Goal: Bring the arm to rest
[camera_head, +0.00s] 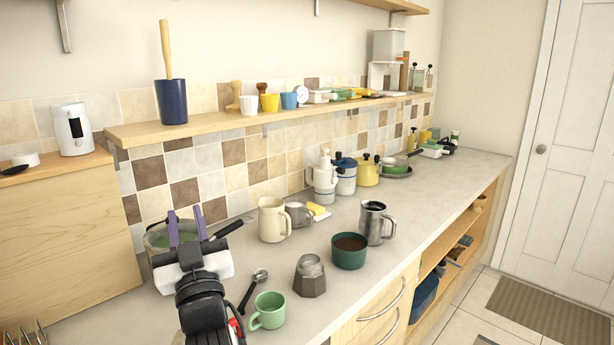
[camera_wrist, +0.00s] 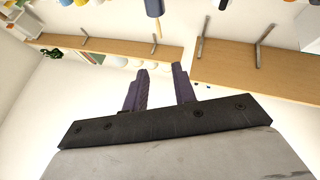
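My gripper (camera_head: 184,226) is above the left part of the counter in the head view, with its two purple fingers pointing up and apart. Nothing is between the fingers. In the wrist view my gripper (camera_wrist: 160,86) also shows a clear gap between its fingers, with pale wall behind it. A pot with green contents (camera_head: 158,238) stands behind my gripper and is partly hidden by it.
A green mug (camera_head: 268,311), a moka pot (camera_head: 310,277), a dark green bowl (camera_head: 349,252), a cream pitcher (camera_head: 272,221) and a steel pitcher (camera_head: 374,224) stand on the counter (camera_head: 440,203). A wooden shelf (camera_head: 220,123) runs along the tiled wall. A wooden cabinet (camera_head: 60,245) is at left.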

